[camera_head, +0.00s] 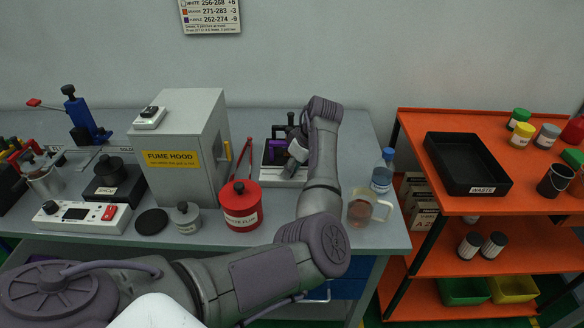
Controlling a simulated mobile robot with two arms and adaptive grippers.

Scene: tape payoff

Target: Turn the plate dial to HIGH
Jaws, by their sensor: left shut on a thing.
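My left arm reaches in from the left, across the bench front. Its gripper (284,150) is at a small device with a pale base (284,177) near the back of the bench. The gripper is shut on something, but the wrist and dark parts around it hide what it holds. A purple patch shows among these dark parts. I cannot make out a dial or its HIGH mark on this device. A white control unit (82,217) with a small display and a red button lies at the front left, apart from the gripper. My right gripper is not in view.
A grey fume hood (182,150) stands left of the device. A red labelled pot (241,205) stands in front. A glass mug (365,207) and a blue-capped bottle (382,175) are close right of my arm. An orange shelf (420,137) holds a black waste tray (466,163).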

